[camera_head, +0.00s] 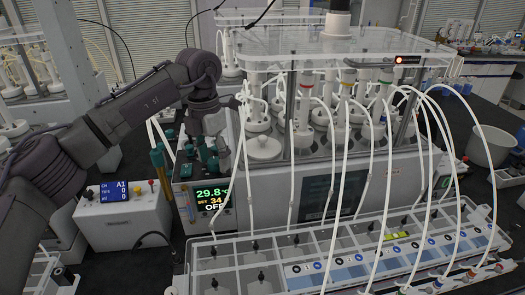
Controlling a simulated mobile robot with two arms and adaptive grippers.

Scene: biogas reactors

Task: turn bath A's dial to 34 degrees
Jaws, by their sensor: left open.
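The water bath's control panel (212,199) faces me left of centre. Its lit display reads 29.8 °C, SET 34 and OFF. I cannot make out a letter A on it. My left arm comes in from the left, and my left gripper (221,156) points down just above the display, over the top of the control unit. It is open, and I see nothing held in it. The dial does not show clearly; the gripper may hide it. I cannot tell whether the gripper touches it. My right gripper is not in view.
Teal fittings (186,170) stand close beside the gripper. A white box with a blue screen (115,191) stands to the left. A clear-lidded bath (340,45) with vessels and white tubes is behind, right. A compartmented tray (232,262) lies in front.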

